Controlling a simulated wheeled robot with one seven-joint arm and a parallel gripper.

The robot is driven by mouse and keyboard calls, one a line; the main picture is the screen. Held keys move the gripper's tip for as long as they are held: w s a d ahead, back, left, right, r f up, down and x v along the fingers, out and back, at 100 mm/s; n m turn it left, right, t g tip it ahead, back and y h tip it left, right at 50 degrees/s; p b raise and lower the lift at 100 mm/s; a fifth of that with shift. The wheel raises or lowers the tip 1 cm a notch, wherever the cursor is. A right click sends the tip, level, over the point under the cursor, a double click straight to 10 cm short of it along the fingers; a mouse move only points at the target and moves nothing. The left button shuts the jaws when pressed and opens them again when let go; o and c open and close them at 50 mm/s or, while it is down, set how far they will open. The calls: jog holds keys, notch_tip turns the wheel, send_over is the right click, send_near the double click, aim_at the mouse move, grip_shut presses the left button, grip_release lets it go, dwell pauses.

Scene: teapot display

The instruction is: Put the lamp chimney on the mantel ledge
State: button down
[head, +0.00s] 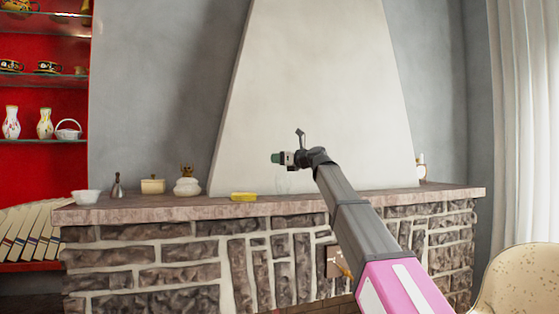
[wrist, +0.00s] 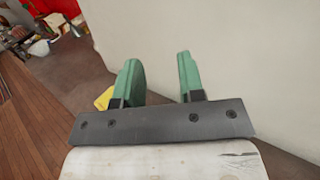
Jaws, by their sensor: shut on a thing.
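My gripper (head: 277,158) is over the mantel ledge (head: 330,203), in front of the pale chimney breast. In the wrist view its green fingers (wrist: 158,82) stand a little apart, shut on the lamp chimney. The lamp chimney (head: 283,182) is clear glass and shows only as a faint outline just below the fingers in the head view. I cannot make out its outline in the wrist view. Whether its bottom touches the ledge I cannot tell.
A yellow block (head: 243,196) lies on the ledge just left of the glass. A white lidded pot (head: 187,186), a cream box (head: 152,185), a small dark bottle (head: 117,187) and a white bowl (head: 86,197) stand farther left. A small item (head: 421,168) stands at the right end.

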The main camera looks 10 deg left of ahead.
jog(key=shift+f, duration=0.1)
jog(key=c, duration=0.7)
grip_release()
jog(key=v, duration=1.2)
